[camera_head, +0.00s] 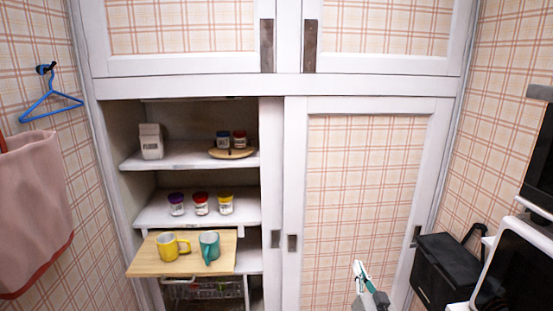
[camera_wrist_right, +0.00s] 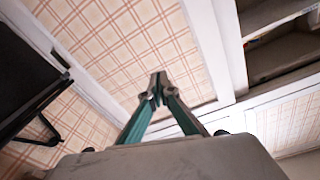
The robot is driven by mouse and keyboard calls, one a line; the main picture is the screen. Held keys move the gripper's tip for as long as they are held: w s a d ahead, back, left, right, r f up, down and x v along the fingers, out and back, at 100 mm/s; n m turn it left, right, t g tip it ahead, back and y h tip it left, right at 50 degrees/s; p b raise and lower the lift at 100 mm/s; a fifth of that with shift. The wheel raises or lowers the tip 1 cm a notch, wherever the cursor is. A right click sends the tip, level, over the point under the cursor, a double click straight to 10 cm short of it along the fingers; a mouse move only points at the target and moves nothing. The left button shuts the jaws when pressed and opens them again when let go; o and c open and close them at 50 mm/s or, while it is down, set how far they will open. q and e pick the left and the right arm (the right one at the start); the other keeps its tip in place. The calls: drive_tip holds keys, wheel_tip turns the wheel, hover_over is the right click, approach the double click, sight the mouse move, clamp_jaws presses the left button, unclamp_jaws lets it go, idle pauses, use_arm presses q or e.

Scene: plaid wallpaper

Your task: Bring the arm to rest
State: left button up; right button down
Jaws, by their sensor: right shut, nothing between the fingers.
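My right gripper (camera_head: 359,268) shows at the lower middle-right of the head view, in front of the closed plaid cupboard door (camera_head: 365,190). Its fingers have green sides and pale tips. In the right wrist view the gripper (camera_wrist_right: 157,88) is shut, its two fingertips together with nothing between them. It points up toward the plaid door panel and appears clear of it. Only the front end of the right arm shows. My left gripper is in neither view.
The open left cupboard holds jars (camera_head: 201,204) on shelves and a wooden board (camera_head: 145,262) with a yellow mug (camera_head: 168,246) and a teal mug (camera_head: 209,246). A black box (camera_head: 446,270) and a white appliance (camera_head: 520,270) stand at right. A blue hanger (camera_head: 50,102) hangs left.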

drive_tip(key=s+f+n+g, duration=0.2)
drive_tip(key=s+f, duration=0.5)
drive_tip(key=s, duration=0.5)
drive_tip(key=s+a+f+n+g+y, duration=0.1)
drive_tip(key=s+f+n+g, duration=0.1)
drive_tip(key=s+f, duration=0.6)
drive_tip(key=s+a+f+n+g, duration=0.1)
drive_tip(key=s+f+n+g, duration=0.2)
drive_tip(key=s, duration=1.4)
wheel_tip(320, 180, down, 5)
drive_tip(key=shift+s+a+r+g+y, duration=0.2)
drive_tip(key=shift+s+g+y, duration=0.15)
drive_tip(key=shift+g, duration=0.35)
